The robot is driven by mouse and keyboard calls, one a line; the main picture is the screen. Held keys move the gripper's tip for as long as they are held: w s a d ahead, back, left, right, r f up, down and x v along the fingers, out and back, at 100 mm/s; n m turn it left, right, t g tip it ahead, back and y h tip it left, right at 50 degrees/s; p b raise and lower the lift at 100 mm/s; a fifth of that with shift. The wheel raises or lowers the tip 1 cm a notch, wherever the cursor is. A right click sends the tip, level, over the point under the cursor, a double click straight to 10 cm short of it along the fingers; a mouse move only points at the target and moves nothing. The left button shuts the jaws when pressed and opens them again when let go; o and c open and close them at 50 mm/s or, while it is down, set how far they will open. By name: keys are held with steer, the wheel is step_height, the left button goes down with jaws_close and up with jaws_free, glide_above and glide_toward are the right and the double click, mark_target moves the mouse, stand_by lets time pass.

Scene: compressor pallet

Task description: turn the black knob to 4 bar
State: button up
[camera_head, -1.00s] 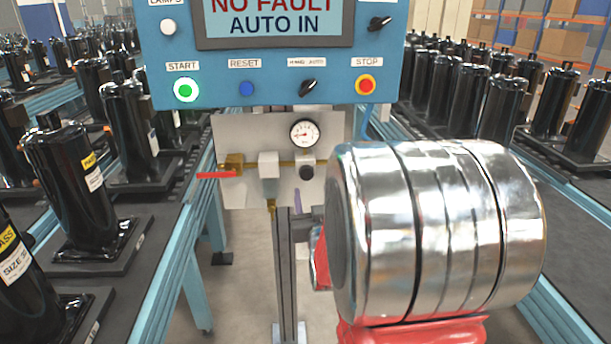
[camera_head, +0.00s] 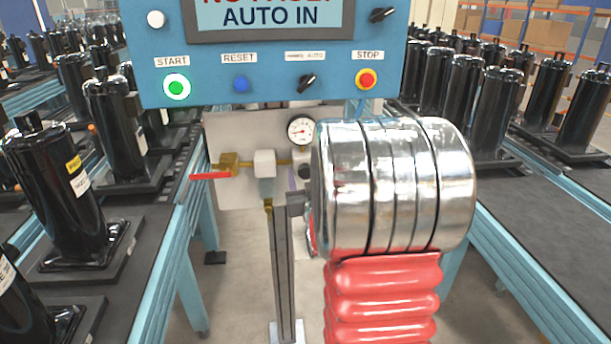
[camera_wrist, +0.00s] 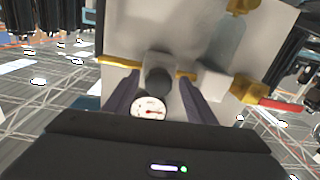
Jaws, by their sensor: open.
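The black knob (camera_wrist: 158,82) shows in the wrist view on the regulator below the gauge panel. My gripper (camera_wrist: 159,77) is open, with one dark finger on each side of the knob in that view. I cannot tell whether either finger touches it. The white round gauge (camera_head: 300,130) is on the grey panel in the head view; it also shows in the wrist view (camera_wrist: 148,107). It has a red needle, but its numbers are too small to read. In the head view my arm mostly hides the knob and the gripper.
A blue control box (camera_head: 270,60) with buttons overhangs the panel (camera_head: 228,130). A red lever (camera_head: 209,176) on a brass valve (camera_head: 228,163) is left of the knob. Conveyors with black compressors (camera_head: 55,190) stand on both sides.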

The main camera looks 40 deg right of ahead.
steer(key=shift+c, duration=0.4)
steer(key=c, duration=1)
steer(key=shift+o, duration=0.2)
steer(key=shift+m, duration=0.4)
steer(key=m, duration=0.9)
steer(key=shift+f, duration=0.1)
steer(key=m, duration=0.5)
steer(key=shift+m+h, duration=0.3)
steer(key=shift+s+m, duration=0.1)
steer(key=shift+m, duration=2.1)
steer(key=shift+f, duration=0.1)
